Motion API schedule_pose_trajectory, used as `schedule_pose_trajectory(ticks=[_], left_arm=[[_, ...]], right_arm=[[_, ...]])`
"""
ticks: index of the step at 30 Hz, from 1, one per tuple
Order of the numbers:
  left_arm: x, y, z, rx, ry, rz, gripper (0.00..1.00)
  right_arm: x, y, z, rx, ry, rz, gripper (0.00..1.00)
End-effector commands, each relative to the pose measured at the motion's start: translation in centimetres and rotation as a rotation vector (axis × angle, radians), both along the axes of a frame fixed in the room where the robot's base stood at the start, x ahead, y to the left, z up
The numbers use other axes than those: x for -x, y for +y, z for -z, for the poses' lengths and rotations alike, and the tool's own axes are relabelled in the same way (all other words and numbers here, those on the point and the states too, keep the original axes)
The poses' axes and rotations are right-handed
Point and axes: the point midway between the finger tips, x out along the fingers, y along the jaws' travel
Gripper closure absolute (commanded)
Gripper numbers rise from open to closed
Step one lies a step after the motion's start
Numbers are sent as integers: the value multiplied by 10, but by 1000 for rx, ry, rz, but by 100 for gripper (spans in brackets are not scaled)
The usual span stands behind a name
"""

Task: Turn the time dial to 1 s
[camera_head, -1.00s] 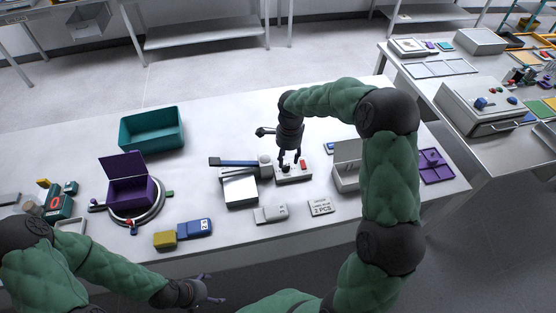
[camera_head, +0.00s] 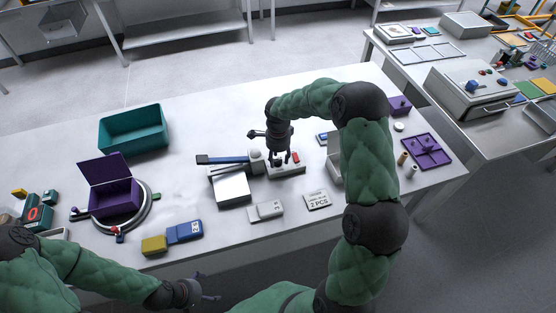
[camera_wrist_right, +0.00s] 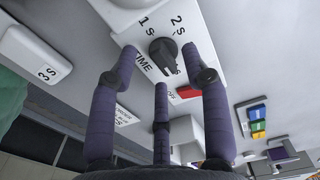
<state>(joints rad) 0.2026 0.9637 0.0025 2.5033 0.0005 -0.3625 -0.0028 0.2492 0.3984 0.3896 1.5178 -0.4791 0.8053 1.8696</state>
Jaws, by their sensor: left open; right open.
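The time dial (camera_wrist_right: 164,52) is a dark round knob on a white control box (camera_wrist_right: 140,28), with "1 S", "2 S" and "TIME" printed around it in the right wrist view. Its exact pointer direction is hard to tell. The control box (camera_head: 290,170) also shows in the head view, with a red button (camera_head: 296,157); the dial there is mostly hidden by my right gripper (camera_head: 279,157). My right gripper's fingers are open and spread around the dial, with the knob in view between the fingertips. My left gripper (camera_head: 207,297) is open and empty beyond the table's front edge.
A press-like device with a blue lever (camera_head: 225,160) stands just left of the control box. A white block (camera_head: 265,210) and a "2 PCS" label (camera_head: 317,200) lie in front. A teal bin (camera_head: 134,132) and purple box (camera_head: 112,195) stand farther left.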

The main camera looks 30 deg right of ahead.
Motion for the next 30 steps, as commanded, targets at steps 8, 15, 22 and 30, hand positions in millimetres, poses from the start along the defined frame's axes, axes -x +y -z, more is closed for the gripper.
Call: schedule_pose_trajectory(ticks=[8,15,22,30], left_arm=[[0,0,1,0,0,0,9],[0,0,1,0,0,0,9],[0,0,1,0,0,0,9],[0,0,2,0,0,0,9]], right_arm=[[0,0,12,0,0,0,52],[0,0,12,0,0,0,66],[0,0,12,0,0,0,100],[0,0,12,0,0,-29,100]])
